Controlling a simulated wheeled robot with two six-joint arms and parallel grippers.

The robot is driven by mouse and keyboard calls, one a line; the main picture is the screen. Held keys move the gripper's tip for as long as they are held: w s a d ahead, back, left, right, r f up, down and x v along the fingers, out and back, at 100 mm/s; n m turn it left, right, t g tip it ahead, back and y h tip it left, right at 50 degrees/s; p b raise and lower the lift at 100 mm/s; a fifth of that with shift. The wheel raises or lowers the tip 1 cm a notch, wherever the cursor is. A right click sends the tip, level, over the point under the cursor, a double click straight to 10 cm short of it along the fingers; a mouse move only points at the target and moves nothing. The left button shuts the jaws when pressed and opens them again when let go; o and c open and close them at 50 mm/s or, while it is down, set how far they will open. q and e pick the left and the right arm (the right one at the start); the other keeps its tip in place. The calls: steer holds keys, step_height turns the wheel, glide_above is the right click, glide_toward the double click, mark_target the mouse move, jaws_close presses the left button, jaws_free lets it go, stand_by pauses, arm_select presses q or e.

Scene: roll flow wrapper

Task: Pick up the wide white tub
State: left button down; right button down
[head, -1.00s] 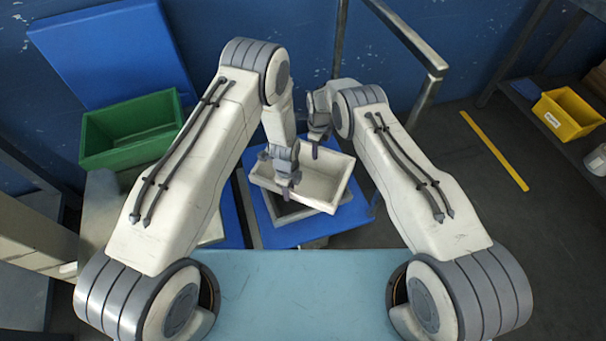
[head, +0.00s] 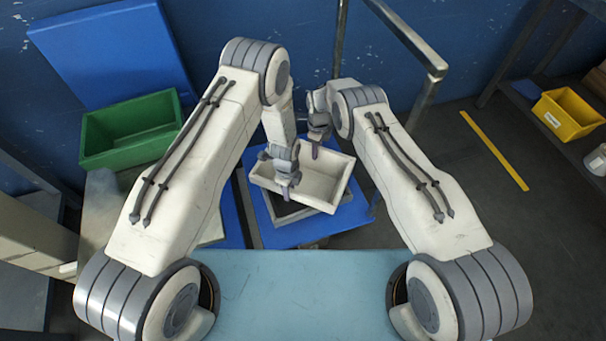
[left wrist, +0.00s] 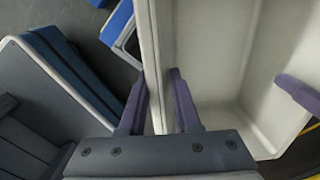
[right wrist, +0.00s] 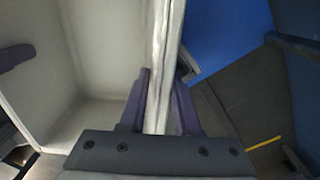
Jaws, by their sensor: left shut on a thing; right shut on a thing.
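The wide white tub (head: 322,182) is an open, empty rectangular tub in the middle of the head view. It is tilted, and a grey container (head: 290,212) shows just below it. My left gripper (head: 284,190) is shut on the tub's near-left wall; in the left wrist view its fingers (left wrist: 160,100) straddle the tub's rim (left wrist: 153,60). My right gripper (head: 315,152) is shut on the far wall; in the right wrist view its fingers (right wrist: 162,100) sit on both sides of the rim (right wrist: 165,50). The tub's underside is hidden.
A blue surface (head: 290,236) lies under the tub. A green bin (head: 130,132) stands at the left and a yellow bin (head: 568,113) at the far right. A metal frame post (head: 428,95) rises behind my right arm. A pale blue surface (head: 300,290) lies in front.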

arm_select(q)
steer(key=shift+r, duration=0.1)
arm_select(e)
steer(key=shift+r, duration=0.15)
